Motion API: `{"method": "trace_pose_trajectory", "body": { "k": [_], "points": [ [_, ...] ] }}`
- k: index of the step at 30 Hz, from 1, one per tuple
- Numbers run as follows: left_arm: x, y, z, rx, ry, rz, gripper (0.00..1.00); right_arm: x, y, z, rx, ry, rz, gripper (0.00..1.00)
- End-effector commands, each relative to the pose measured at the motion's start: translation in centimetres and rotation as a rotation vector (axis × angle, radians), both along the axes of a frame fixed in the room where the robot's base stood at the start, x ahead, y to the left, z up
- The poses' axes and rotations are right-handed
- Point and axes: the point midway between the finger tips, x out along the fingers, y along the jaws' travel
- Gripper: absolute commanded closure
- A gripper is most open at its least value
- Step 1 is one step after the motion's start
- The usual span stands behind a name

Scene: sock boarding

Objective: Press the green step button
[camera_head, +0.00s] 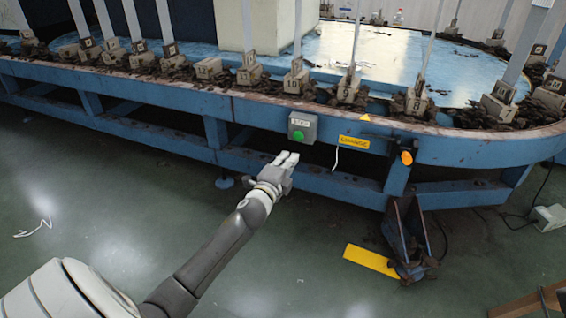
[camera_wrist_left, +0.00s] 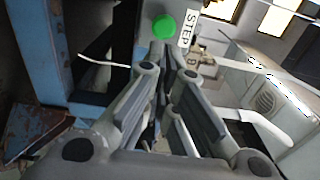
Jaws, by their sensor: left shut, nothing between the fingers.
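The green step button (camera_head: 298,135) sits on a small grey box (camera_head: 303,122) fixed to the blue rail of the machine. In the left wrist view the green button (camera_wrist_left: 164,27) shows beyond my fingertips, beside a white label reading STEP (camera_wrist_left: 189,28). My left gripper (camera_head: 288,158) is shut and empty, just below and slightly left of the button in the head view. The wrist view shows its fingers (camera_wrist_left: 164,60) pointing toward the button, with no contact visible. My right gripper is not in view.
The blue machine frame (camera_head: 165,101) runs across the view, with numbered blocks and white upright boards along its rim. A yellow CHANGE label (camera_head: 354,142) and an orange button (camera_head: 406,158) are to the right. A metal pedal-like bracket (camera_head: 408,235) stands on the floor near a yellow strip (camera_head: 371,260).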

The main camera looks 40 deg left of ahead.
Motion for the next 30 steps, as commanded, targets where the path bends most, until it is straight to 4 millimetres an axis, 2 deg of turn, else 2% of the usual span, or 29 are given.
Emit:
{"method": "trace_pose_trajectory", "body": {
  "k": [3, 9, 30],
  "points": [
    [-1.7, -0.4, 0.1, -0.002, 0.002, 0.000, 1.00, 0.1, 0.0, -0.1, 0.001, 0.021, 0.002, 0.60],
    [-3.1, -0.7, 0.0, 0.000, 0.000, 0.000, 1.00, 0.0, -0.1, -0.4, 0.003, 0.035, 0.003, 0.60],
    [-3.3, -0.7, 0.0, 0.000, 0.000, 0.000, 1.00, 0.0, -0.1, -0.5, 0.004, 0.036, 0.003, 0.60]
  ]
}}
